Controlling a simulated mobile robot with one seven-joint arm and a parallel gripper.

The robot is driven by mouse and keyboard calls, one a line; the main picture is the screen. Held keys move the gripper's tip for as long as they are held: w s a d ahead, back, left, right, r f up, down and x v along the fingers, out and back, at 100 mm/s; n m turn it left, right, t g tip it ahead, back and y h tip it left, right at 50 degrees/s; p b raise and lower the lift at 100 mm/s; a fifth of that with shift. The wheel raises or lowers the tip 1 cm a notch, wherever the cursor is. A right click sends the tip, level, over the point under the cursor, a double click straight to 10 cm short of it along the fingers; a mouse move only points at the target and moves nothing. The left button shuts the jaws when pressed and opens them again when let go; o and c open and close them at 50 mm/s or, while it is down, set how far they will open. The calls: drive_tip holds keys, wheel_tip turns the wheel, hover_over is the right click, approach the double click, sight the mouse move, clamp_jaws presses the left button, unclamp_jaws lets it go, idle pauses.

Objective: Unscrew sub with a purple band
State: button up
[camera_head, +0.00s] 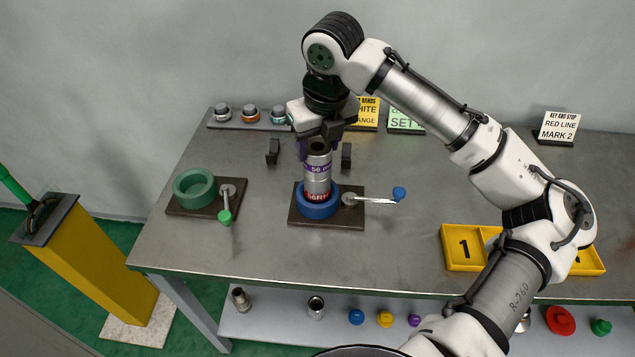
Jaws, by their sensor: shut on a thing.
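The sub with a purple band (318,178) is a silver metal cylinder standing upright in the blue ring of a vise (317,207). Its purple band carries "56 mm" lettering, and a red lettered band shows lower down, just above the blue ring. The vise has a dark base plate and a silver lever with a blue knob (399,194) pointing right. My gripper (319,142) points down from above and is shut on the upper end of the sub. The far finger's contact is partly hidden.
A green vise (195,188) with a green-knobbed lever stands to the left. Two dark upright blocks (273,152) (346,157) flank the sub. Several capped parts sit on a back-left rack (236,124). Signs line the back.

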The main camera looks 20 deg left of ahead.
drive_tip(key=shift+r+n+p, duration=0.15)
drive_tip(key=shift+n+p, duration=0.25)
drive_tip(key=shift+n, duration=0.1)
drive_tip(key=n, duration=0.3)
drive_tip(key=shift+w+n+g+y+p, duration=0.1)
drive_tip(key=shift+n+g+y+p, duration=0.2)
drive_tip(key=shift+n+p, duration=0.1)
drive_tip(key=o, duration=0.9)
